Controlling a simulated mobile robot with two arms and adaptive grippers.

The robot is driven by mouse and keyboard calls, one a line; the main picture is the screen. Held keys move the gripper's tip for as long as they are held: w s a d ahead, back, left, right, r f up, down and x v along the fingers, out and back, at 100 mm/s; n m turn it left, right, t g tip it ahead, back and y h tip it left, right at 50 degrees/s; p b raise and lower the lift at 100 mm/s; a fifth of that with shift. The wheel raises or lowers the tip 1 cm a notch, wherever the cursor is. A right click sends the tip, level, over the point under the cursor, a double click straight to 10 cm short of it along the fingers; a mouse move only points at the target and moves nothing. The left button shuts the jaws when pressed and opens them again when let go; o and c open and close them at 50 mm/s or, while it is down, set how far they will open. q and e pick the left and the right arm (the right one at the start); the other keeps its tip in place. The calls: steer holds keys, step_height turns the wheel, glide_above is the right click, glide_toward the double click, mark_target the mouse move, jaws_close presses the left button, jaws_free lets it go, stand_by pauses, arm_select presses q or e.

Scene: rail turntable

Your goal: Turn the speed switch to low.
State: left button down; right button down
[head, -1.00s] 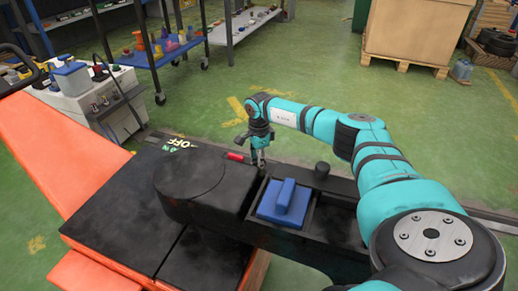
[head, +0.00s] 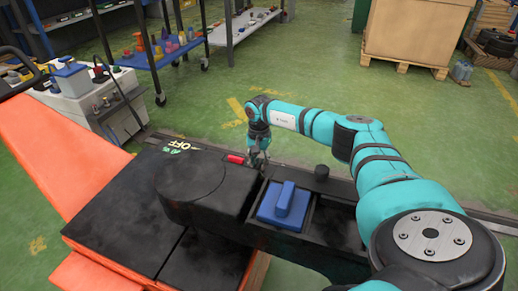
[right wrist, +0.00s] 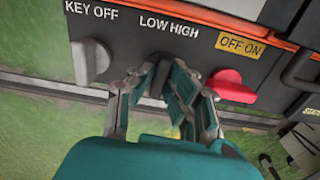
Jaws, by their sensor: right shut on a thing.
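The speed switch (right wrist: 159,82) is a dark knob under the LOW HIGH label in the right wrist view. My right gripper (right wrist: 165,84) has its fingers on either side of the knob and is shut on it. The fingers hide part of the knob, so its exact setting is hard to read. In the head view my right gripper (head: 257,160) is low at the far side of the black machine body, and the switch cannot be made out there. My left gripper is not in view.
In the right wrist view a grey key knob (right wrist: 90,62) is left of the fingers and a red OFF ON knob (right wrist: 230,87) close on the right. The head view shows a blue block (head: 284,205) on the machine and a wheeled shelf (head: 165,48) behind.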

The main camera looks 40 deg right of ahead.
mark_target(259, 163)
steer(key=shift+n, duration=0.5)
steer(key=c, duration=1.3)
jaws_free()
step_height(259, 163, up, 12)
steer(key=shift+r, duration=0.1)
